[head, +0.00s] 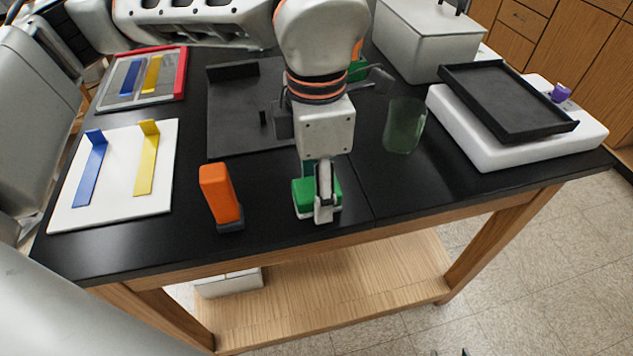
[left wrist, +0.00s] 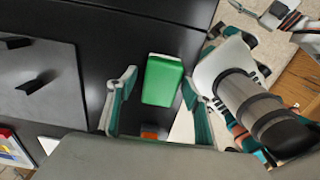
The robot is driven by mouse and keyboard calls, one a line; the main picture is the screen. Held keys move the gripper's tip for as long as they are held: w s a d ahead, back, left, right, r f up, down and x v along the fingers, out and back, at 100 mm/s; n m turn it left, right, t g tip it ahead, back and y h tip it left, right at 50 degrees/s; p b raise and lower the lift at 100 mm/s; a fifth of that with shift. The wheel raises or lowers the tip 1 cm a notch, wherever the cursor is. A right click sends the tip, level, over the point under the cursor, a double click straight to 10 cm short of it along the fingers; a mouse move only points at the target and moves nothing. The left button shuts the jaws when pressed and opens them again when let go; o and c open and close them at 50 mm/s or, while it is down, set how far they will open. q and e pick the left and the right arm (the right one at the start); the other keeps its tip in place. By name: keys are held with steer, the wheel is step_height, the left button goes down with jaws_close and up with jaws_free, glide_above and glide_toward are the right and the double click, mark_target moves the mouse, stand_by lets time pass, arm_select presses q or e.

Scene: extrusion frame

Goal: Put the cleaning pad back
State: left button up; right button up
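A green block (head: 303,196), which looks like the cleaning pad, lies on the black table near its front edge. In the left wrist view the green block (left wrist: 162,80) is between the spread fingers, with a gap on each side. My left gripper (head: 318,206) points down over it and partly hides it in the head view. The fingers of my left gripper (left wrist: 158,95) are open and hold nothing. My right gripper (left wrist: 250,12) seems to be at the top right of the left wrist view, too small to read. Where the pad belongs is unclear.
An orange block on a dark base (head: 219,192) stands left of my left gripper. A dark plate (head: 232,125), a white board (head: 115,195) and a red-edged frame (head: 145,80) lie leftward. A greenish glass (head: 404,126) and a black tray (head: 508,98) are at right.

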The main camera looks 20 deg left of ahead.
arm_select(q)
step_height(320, 180, up, 12)
steer(key=p, duration=0.2)
steer(key=shift+r, duration=0.15)
stand_by(0.7)
